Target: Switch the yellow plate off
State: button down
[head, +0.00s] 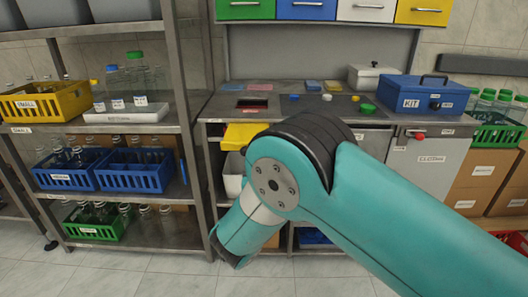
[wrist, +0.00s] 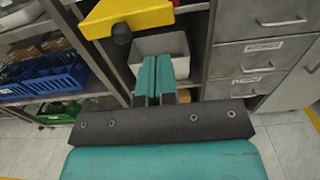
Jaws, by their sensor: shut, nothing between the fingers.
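A broad yellow plate (head: 240,136) juts out at the front of the workbench, just under the worktop's edge. It also shows at the top of the wrist view (wrist: 140,14), with a black round knob (wrist: 121,34) at its near edge. In the head view my arm hides the gripper and part of the bench front.
A grey open bin (wrist: 160,48) stands under the plate. A shelf rack with blue crates (head: 136,178) is to the left. Grey drawers (wrist: 255,52) are to the right. Loose caps and a blue KIT box (head: 424,93) are on the worktop. The floor in front is clear.

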jog(key=w, duration=0.9)
jog(key=shift+w+d, duration=0.2)
jog(key=shift+w, duration=0.2)
